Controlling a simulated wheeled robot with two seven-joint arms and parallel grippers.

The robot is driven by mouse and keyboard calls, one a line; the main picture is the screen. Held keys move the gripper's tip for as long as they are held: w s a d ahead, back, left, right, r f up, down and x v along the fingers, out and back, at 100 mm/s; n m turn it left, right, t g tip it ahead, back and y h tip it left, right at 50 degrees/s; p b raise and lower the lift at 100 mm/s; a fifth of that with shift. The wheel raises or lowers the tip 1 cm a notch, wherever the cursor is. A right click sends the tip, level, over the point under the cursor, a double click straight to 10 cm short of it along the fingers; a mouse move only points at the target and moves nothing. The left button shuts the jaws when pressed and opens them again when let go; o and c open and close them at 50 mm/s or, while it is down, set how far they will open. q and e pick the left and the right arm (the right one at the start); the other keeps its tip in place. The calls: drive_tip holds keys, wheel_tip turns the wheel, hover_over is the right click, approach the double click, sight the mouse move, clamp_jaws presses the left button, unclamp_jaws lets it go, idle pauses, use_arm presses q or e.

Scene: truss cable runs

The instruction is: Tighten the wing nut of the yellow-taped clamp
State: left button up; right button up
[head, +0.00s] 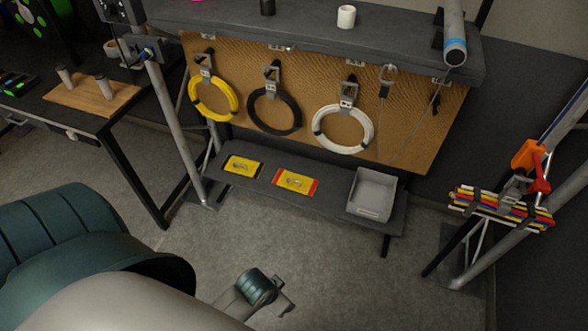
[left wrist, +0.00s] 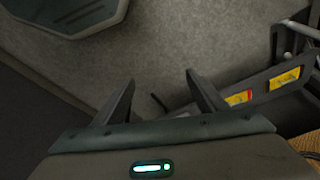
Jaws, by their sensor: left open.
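I cannot make out a clamp with yellow tape or its wing nut in either view. In the head view, a clamp with a blue part (head: 148,53) sits on the upright pole at the left. An orange clamp-like piece with a red part (head: 528,156) sits on the right pole, above a bundle of coloured cables. My left gripper (left wrist: 160,80) is open and empty in the left wrist view, its two dark fingers apart over the grey floor. In the head view my left arm fills the lower left. My right gripper is in neither view.
Yellow (head: 213,98), black (head: 274,111) and white (head: 343,129) cable coils hang on the pegboard. The low shelf (head: 238,188) holds two yellow pieces and a grey bin (head: 373,194). A table with a wooden board (head: 92,94) stands left. The floor in front is clear.

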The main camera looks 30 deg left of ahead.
use_arm(q)
drive_tip(key=w+a+r+t+y, duration=0.1)
drive_tip(key=w+a+r+t, duration=0.25)
drive_tip(key=w+r, duration=1.1)
drive_tip(key=w+a+r+n+t, duration=0.15)
drive_tip(key=w+r+t, duration=0.35)
drive_tip(key=r, duration=1.9)
drive_tip(key=w+a+r+t+y, duration=0.15)
drive_tip(key=w+a+r, duration=0.25)
drive_tip(key=w+r, duration=1.1)
drive_tip(key=s+a+r+n+t, duration=0.1)
drive_tip(key=s+a+r+t, duration=0.15)
drive_tip(key=r, duration=0.95)
drive_tip(key=s+a+r+t, duration=0.1)
drive_tip(key=s+r+t, duration=0.15)
drive_tip(key=r, duration=1.05)
drive_tip(key=s+a+r+n+t+y, duration=0.1)
drive_tip(key=s+r, duration=0.3)
drive_tip(key=r, duration=0.5)
drive_tip(key=s+a+r+n+t+y, duration=0.1)
drive_tip(key=s+r, duration=0.4)
drive_tip(key=r, duration=0.5)
drive_tip(key=shift+a+r+t+y+p, duration=0.3)
drive_tip(key=shift+a+t+y+p, duration=0.2)
drive_tip(key=shift+t, duration=0.4)
